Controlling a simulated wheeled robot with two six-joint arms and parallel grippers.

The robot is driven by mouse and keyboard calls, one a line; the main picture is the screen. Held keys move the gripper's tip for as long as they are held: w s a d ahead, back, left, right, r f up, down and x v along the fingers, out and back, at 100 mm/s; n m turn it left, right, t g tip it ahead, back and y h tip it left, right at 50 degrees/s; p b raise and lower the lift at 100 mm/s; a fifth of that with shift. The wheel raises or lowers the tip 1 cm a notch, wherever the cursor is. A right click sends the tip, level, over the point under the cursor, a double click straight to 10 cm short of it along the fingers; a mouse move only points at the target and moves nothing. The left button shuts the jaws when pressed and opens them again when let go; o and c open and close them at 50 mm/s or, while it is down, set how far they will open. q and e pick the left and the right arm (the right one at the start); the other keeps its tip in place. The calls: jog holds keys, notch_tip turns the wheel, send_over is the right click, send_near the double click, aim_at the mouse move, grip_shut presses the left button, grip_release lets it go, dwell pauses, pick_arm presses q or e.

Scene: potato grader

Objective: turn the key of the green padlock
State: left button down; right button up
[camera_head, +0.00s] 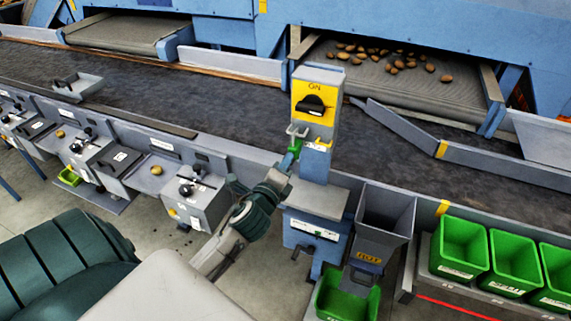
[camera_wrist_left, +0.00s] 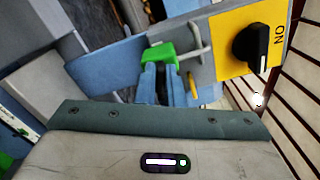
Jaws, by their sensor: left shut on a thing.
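The green padlock (camera_head: 295,147) hangs by a grey shackle on a hasp at the left side of the switch box (camera_head: 327,78), below its black knob (camera_head: 313,105). In the left wrist view the padlock (camera_wrist_left: 158,52) sits just beyond my fingertips, its shackle (camera_wrist_left: 197,46) passing to the right. My left gripper (camera_head: 290,160) reaches up from below, right under the padlock. In the left wrist view its blue fingers (camera_wrist_left: 166,82) are close together, shut at the padlock's underside, where the key would be; the key itself is hidden between them. My right gripper is not in view.
The switch box stands on a grey and blue post in front of a dark conveyor (camera_head: 230,105). A grey chute (camera_head: 385,215) stands close on the right, with green crates (camera_head: 460,248) beyond. A grey control box (camera_head: 195,195) is at the left. Potatoes (camera_head: 395,62) lie behind.

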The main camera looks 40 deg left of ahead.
pick_arm(q)
jog(key=n+b, duration=0.1)
jog(key=n, duration=0.3)
jog(key=shift+f+n, duration=0.1)
jog(key=shift+n, duration=0.2)
dwell(0.3)
jog(key=c, duration=1.5)
grip_release()
jog(key=shift+c, duration=0.2)
jog(key=b+v, duration=0.4)
jog(key=v, duration=0.6)
jog(key=shift+s, duration=0.35)
